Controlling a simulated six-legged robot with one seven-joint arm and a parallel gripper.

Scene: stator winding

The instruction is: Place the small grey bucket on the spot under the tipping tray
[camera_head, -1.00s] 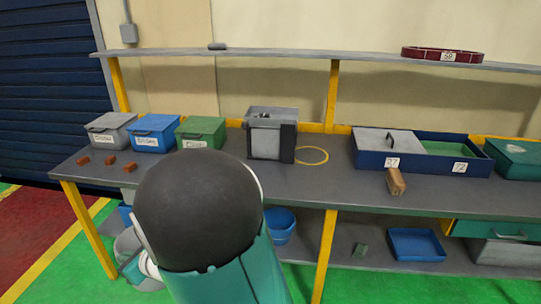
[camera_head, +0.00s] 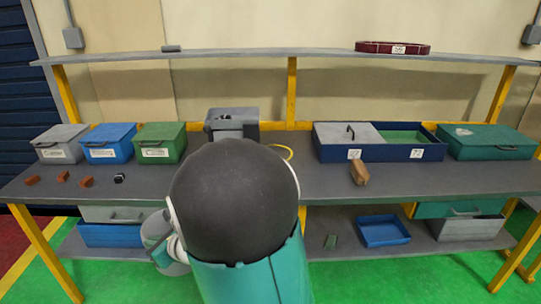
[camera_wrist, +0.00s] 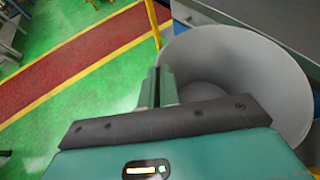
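The small grey bucket (camera_head: 155,228) shows in the head view in front of the bench, below the top, partly behind my arm. In the wrist view the bucket (camera_wrist: 245,70) is large at the right, its open mouth facing the camera and its inside empty. My gripper (camera_wrist: 159,88) has its two fingers close together on either side of the bucket's left rim, apparently shut on it. The tipping tray unit (camera_head: 232,122) is a grey box at the back of the bench, its lower part hidden by my arm. A yellow ring (camera_head: 287,149) marks the bench top right of it, mostly hidden.
Grey, blue and green lidded boxes (camera_head: 108,143) stand at the back left, with small brown blocks (camera_head: 62,176) before them. The bench top between block and arm is clear.

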